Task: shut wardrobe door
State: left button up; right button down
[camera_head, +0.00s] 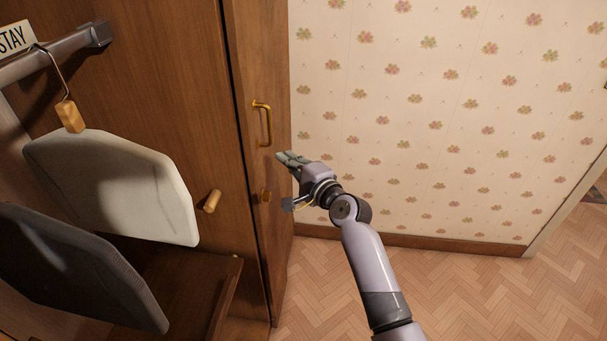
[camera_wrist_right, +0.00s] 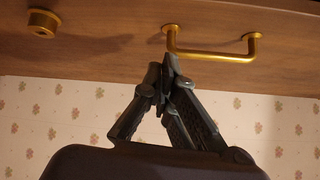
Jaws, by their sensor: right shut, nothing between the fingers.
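The wardrobe door (camera_head: 257,60) is a brown wooden panel that stands open in the head view, with the wardrobe's inside showing to its left. A brass bar handle (camera_head: 263,122) is on its face, and a round knob (camera_head: 265,196) sits lower down. In the right wrist view the handle (camera_wrist_right: 212,50) and the knob (camera_wrist_right: 41,24) show on the door (camera_wrist_right: 110,40). My right gripper (camera_head: 280,157) is shut and empty beside the door's right edge, just below the handle. In the wrist view its fingertips (camera_wrist_right: 167,62) overlap the handle's left end; I cannot tell whether they touch. My left gripper is out of view.
Inside the wardrobe hang a pale panel-like item (camera_head: 120,185) and a dark one (camera_head: 75,265) near a grey rail (camera_head: 60,55). A wooden peg (camera_head: 212,201) sticks out. Flowered wall (camera_head: 440,100) stands at the right, with clear parquet floor (camera_head: 470,290) below.

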jog(key=v, duration=0.9)
jog(key=shift+s+d, duration=0.25)
jog(key=shift+s, duration=0.1)
jog(key=shift+r, duration=0.1)
